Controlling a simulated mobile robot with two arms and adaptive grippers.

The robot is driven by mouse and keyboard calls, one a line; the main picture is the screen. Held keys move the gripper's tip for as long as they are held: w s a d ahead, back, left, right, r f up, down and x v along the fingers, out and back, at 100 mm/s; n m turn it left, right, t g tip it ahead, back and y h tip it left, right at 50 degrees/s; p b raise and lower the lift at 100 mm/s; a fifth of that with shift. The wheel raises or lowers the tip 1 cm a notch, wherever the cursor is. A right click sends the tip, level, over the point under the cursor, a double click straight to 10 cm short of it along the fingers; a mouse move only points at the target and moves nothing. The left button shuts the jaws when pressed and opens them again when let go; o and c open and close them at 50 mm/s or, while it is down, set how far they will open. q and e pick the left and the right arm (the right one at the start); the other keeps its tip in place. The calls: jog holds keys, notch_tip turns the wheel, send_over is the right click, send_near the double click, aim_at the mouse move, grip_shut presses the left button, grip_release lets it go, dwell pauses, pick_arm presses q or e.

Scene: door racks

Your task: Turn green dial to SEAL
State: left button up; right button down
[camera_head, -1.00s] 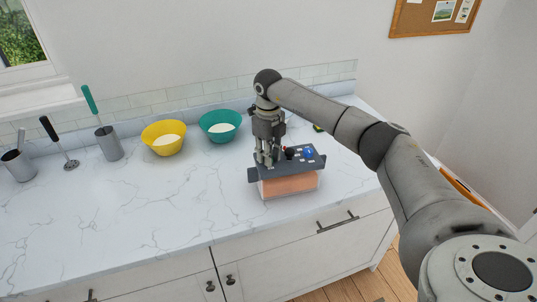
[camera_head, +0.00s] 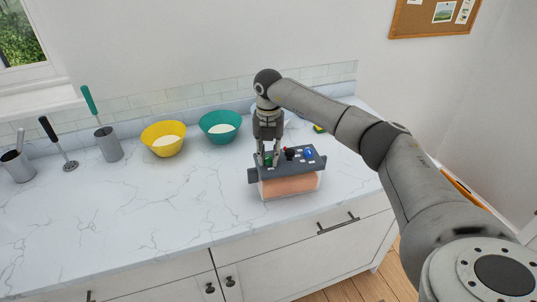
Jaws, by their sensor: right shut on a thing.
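A box with a dark top panel (camera_head: 309,167) and an orange-pink lower part (camera_head: 290,186) stands on the counter. A green dial (camera_head: 268,160) shows at the left of the panel, between the fingers of my right gripper (camera_head: 268,161). That gripper points down from above and is shut on the green dial. A dark and red knob (camera_head: 289,153) and a blue dial (camera_head: 308,154) sit to the right on the same panel. The markings, SEAL included, are too small to read. My left gripper is not in view.
A yellow bowl (camera_head: 160,130) and a teal bowl (camera_head: 214,135) with white contents stand behind and to the left. A grey cup (camera_head: 108,147) with a green-handled utensil and a masher (camera_head: 64,154) stand farther left. The marble counter (camera_head: 130,215) left of the box is clear.

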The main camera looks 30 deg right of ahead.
aim_at(269, 157)
jog(key=m, duration=0.5)
dwell(0.5)
jog(key=c, duration=1.2)
grip_release()
jog(key=shift+r, duration=0.25)
notch_tip(269, 157, up, 12)
jog(key=shift+f, duration=0.2)
